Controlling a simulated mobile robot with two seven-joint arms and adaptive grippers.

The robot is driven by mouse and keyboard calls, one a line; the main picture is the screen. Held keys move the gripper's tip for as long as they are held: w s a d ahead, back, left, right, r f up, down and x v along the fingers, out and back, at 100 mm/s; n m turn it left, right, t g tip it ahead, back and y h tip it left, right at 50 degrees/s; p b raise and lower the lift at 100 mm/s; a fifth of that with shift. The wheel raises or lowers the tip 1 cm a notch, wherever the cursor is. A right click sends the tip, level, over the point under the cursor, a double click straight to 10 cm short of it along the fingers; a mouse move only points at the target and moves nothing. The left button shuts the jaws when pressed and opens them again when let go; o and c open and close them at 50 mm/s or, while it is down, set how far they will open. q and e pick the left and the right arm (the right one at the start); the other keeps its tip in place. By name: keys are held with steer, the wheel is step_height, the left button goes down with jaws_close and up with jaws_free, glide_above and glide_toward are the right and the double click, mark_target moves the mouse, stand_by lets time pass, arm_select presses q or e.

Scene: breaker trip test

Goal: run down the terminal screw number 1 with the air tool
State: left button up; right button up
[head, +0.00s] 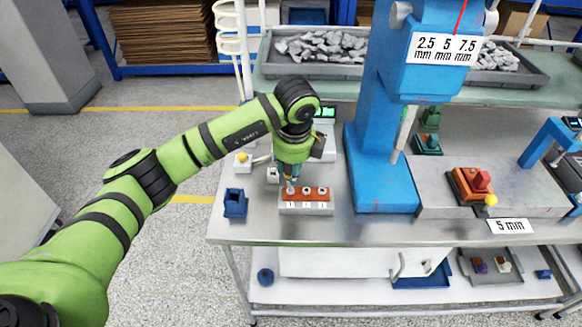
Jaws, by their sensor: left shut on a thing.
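My left gripper (289,170) points down over the left end of a small block with an orange top (318,195) and a pale front with small marks. Several round terminal screws sit in a row on its top; the middle (307,190) and right ones show. The gripper is shut on a slim upright tool, presumably the air tool (291,184), mostly hidden by the gripper. Its tip is at or just above the leftmost screw; I cannot tell whether they touch. My right gripper is not in view.
A blue open box (235,203) stands left of the block on the steel bench (275,232). A tall blue press (372,130) rises close on the right. A white coiled hose (230,35) hangs behind. An orange fixture with a red part (472,184) stands farther right.

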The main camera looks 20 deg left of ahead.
arm_select(q)
steer(key=shift+s+f+b, duration=0.15)
steer(key=shift+f+b, duration=0.05)
steer(key=shift+b, duration=0.1)
stand_by(0.9)
steer(key=shift+r, duration=0.1)
steer(key=shift+r+p, duration=1.9)
steer(key=shift+r, duration=1.7)
